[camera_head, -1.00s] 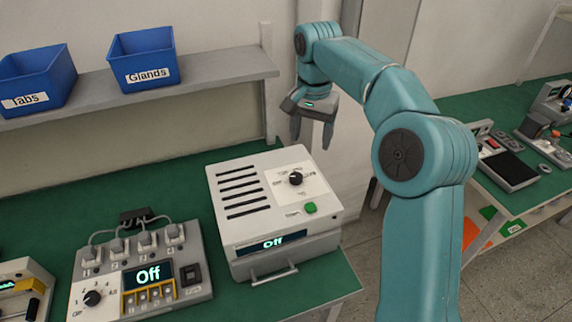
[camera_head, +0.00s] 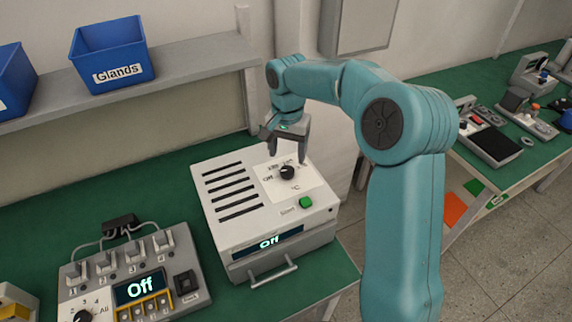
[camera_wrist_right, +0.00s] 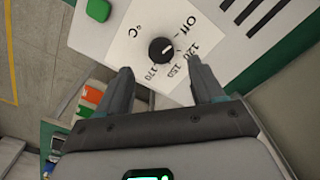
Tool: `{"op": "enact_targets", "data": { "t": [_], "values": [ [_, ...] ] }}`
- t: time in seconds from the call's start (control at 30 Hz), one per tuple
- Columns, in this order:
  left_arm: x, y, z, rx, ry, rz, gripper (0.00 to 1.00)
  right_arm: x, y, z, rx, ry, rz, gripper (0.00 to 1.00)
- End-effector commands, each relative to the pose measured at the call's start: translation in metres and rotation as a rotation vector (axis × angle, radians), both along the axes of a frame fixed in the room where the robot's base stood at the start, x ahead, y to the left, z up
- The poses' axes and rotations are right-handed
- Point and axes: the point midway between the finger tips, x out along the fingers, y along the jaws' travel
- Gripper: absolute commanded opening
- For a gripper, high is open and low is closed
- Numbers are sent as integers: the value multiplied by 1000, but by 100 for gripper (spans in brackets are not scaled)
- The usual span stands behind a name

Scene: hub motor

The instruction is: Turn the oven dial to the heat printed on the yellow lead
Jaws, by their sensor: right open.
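The white oven (camera_head: 240,205) stands on the green bench, and its display reads "Off". Its black dial (camera_head: 287,172) is on the top panel; it also shows in the right wrist view (camera_wrist_right: 162,50). The dial's white mark points toward "Off" or just beside it; printed marks read Off, 120, 150 and 170 with °C. My right gripper (camera_head: 287,150) is open and empty, pointing down above the dial's far side. In the right wrist view its two fingers (camera_wrist_right: 165,85) sit apart, with the dial beyond and between them. My left gripper is out of view. I see no yellow lead clearly.
A grey tester (camera_head: 130,275) with a knob, several clips and an "Off" display stands left of the oven. A green start button (camera_head: 306,202) is beside the dial. Blue bins (camera_head: 110,55) sit on the shelf (camera_head: 170,88). Another green bench with devices is at right.

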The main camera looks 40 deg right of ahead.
Motion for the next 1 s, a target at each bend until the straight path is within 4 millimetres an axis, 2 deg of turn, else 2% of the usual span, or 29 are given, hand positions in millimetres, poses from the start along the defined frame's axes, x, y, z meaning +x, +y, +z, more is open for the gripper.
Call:
{"op": "enact_targets", "data": {
  "t": [0.1, 0.3, 0.43, 0.67, 0.7, 0.87, 1.0],
  "values": [
    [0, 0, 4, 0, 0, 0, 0, 0, 0, -25, 1, 6, -1, 67],
    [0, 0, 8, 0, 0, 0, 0, 2, 0, -53, 0, 4, -1, 67],
    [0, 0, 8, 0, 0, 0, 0, 3, 0, -60, 0, 2, 0, 67],
    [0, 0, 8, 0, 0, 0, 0, 4, 0, -62, 0, 1, -1, 67],
    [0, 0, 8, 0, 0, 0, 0, 4, 0, -61, 0, 1, -1, 64],
    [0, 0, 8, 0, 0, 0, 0, 4, 0, -61, 0, 1, -1, 12],
    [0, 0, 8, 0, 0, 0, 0, 4, 0, -61, 0, 1, -2, 11]
  ]
}}
